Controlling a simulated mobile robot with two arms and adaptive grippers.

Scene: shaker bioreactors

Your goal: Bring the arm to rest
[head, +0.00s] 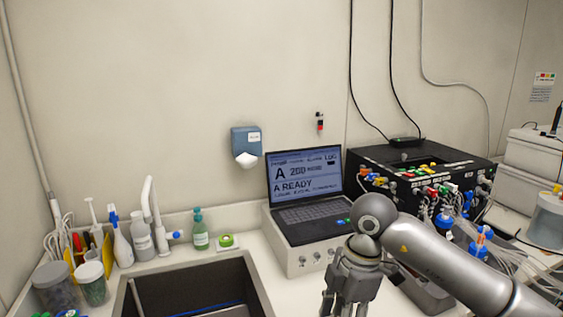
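My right arm comes in from the lower right, with its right gripper (346,303) pointing down in front of the laptop's grey base box. The gripper's lower end is at the bottom edge of the picture. Its fingertips are not clearly shown, so I cannot tell whether it is open or shut, and no held object is visible. My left arm and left gripper are out of view.
A laptop (305,185) stands on a grey box (299,259). A black unit (417,164) with cables and tubes stands right of it. A sink (194,289), bottles (200,231) and jars (92,284) are on the left. White boxes (534,152) are at the far right.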

